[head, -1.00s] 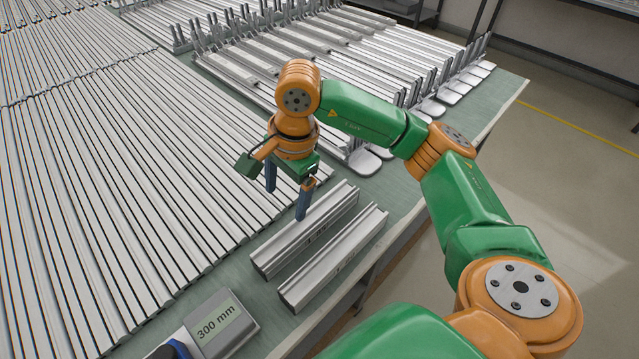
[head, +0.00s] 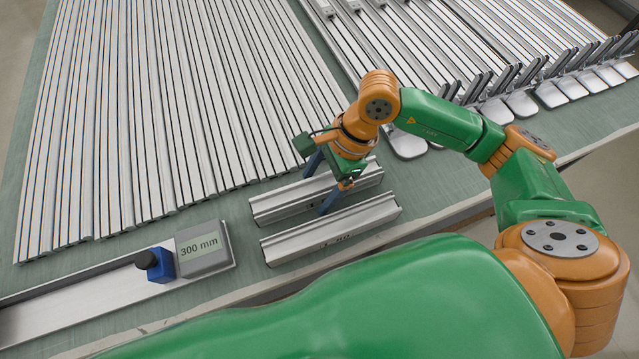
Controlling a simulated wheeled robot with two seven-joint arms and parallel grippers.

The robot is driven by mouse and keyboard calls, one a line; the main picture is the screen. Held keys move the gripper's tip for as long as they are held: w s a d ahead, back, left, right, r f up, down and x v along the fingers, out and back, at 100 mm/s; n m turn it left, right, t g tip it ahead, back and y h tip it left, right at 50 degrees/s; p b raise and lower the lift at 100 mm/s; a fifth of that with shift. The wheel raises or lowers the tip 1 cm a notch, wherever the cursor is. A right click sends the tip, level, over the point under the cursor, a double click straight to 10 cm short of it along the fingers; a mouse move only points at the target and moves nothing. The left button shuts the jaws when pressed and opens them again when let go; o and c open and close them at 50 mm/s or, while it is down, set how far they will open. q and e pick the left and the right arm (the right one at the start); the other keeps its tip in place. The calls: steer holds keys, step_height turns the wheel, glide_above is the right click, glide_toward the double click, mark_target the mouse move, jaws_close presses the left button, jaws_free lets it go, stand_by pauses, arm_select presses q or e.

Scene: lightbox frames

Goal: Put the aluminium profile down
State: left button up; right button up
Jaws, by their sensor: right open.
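Two short aluminium profiles lie side by side on the green table. The rear profile (head: 278,205) is nearer the long stock, and the front profile (head: 350,228) is nearer the table's edge. My right gripper (head: 321,182) is open, pointing down at the rear profile. One finger shows on its far side and the other on its near side, by the gap between the two profiles. I cannot tell whether the fingers touch it. The gripper and its fingers hide part of the rear profile. My left gripper is out of view.
Long profiles (head: 160,110) cover the table at the back left. A rail (head: 90,298) with a blue stop (head: 160,266) and a "300 mm" display (head: 203,247) lies front left. Metal parts with upright plates (head: 540,85) fill the back right. Bare table (head: 440,180) shows right of the short profiles.

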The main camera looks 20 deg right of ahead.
jaws_close()
steer(key=shift+r, duration=0.15)
